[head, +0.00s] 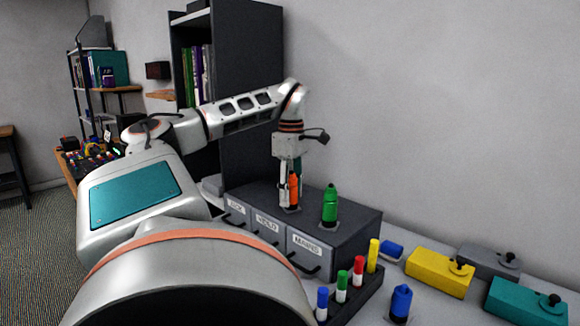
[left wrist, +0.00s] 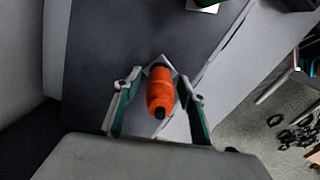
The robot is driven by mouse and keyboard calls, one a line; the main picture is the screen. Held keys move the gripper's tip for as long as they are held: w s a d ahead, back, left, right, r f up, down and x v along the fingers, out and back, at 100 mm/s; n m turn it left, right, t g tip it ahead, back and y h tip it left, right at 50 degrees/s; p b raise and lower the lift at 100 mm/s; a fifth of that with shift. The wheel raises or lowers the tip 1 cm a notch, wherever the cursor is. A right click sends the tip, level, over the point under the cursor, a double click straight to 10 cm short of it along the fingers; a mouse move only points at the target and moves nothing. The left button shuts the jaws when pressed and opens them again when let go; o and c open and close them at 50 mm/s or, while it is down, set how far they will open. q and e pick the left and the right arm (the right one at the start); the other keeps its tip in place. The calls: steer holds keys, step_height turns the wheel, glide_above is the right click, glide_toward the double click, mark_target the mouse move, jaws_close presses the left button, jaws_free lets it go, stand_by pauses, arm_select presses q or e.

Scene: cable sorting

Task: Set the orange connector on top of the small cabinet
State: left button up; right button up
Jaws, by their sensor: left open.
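In the left wrist view the orange connector (left wrist: 160,92) lies between the two spread fingers of the gripper (left wrist: 159,80), with gaps on both sides. The cabinet top (left wrist: 95,55) shows as a dark surface around it. My right gripper is not in view.
A green bottle-shaped connector (head: 330,206) stands on the cabinet, right of the orange one. A marker rack (head: 360,297), a blue connector (head: 400,302), a yellow box (head: 440,272) and a teal box (head: 524,302) are on the table. A tall bookcase (head: 250,100) stands behind.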

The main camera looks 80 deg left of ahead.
arm_select(q)
steer(key=shift+r+p, duration=1.45)
steer(key=shift+r, duration=4.1)
steer(key=shift+s+d, duration=0.1)
